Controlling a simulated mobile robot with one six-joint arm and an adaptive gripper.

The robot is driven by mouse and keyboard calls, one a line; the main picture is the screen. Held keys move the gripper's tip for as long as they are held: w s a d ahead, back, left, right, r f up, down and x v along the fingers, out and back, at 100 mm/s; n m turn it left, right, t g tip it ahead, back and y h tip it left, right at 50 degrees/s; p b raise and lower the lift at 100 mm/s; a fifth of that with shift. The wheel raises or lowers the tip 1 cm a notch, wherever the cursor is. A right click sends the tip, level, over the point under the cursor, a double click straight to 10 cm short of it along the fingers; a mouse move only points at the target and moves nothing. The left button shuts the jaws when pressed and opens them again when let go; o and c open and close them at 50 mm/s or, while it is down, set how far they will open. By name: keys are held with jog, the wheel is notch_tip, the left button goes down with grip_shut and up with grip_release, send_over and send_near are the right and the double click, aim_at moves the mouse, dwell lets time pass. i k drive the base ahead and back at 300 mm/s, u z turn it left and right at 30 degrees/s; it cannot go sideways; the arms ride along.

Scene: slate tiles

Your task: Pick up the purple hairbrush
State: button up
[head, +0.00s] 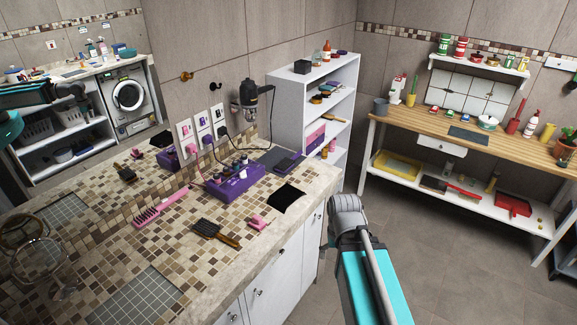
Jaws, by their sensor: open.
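I see no hairbrush that is clearly purple. A dark hairbrush (216,234) with a brown handle lies on the mosaic-tiled counter (180,260), its handle toward the right. A long pink toothed comb or brush (160,207) lies farther left on the counter; I cannot tell which it is. My arm, teal and grey, rises right of the counter's front edge, apart from both. My gripper's fingers do not show.
A purple organizer (236,182), a black cloth or pouch (287,198) and a small pink clip (257,222) are on the counter. A mirror at left repeats the counter. A white shelf (290,95) and a wooden bench (470,145) stand behind. Open floor lies right.

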aim_at(286, 164)
jog(key=k, duration=0.65)
jog(key=z, duration=0.5)
jog(key=i, duration=2)
jog(key=u, duration=0.5)
